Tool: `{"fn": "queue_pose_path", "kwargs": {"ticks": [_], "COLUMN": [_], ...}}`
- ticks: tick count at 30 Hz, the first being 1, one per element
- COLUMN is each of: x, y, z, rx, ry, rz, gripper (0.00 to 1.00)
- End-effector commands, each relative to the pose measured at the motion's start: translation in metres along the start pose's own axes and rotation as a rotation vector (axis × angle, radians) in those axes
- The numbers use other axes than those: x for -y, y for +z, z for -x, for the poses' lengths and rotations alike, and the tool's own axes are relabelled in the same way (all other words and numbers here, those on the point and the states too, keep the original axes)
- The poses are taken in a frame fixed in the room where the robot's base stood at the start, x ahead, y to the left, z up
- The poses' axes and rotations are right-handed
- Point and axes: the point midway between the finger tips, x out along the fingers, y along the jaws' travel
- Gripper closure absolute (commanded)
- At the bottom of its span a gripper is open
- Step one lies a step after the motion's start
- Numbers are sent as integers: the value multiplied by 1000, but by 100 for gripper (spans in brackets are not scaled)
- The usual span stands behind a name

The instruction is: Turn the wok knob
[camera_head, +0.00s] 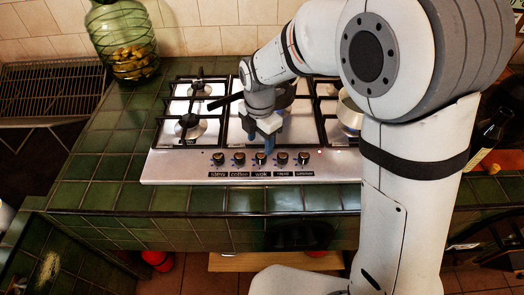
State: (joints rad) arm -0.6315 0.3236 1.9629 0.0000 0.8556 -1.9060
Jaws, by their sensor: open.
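The wok knob (260,158) is the middle one in a row on the front strip of the steel hob (170,168). A label reading "wok" sits just below it. My gripper (266,142) points down directly above and behind this knob, with its fingertips close to it. The jaws are open. I cannot tell whether the fingers touch the knob or straddle it. The coffee knob (239,158) is to its left, and another knob (282,158) is to its right, with a label too small to read surely.
The stew knob (218,158) and the rightmost knob (303,158) flank the row. A metal pot (349,115) stands on the right burners, partly behind my arm. A green glass jar (124,40) stands at the back left. The green tiled counter (110,150) is clear on the left.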

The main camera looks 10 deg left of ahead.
Motion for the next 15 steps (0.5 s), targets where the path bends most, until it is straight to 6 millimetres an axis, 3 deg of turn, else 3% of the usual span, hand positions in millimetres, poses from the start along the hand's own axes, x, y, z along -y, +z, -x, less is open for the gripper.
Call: {"fn": "queue_pose_path", "kwargs": {"ticks": [7,15], "x": [2,1], "y": [0,1], "z": [-41,-58], "rx": [-1,0], "ry": [-4,0], "rz": [-4,-6], "gripper": [48,48]}}
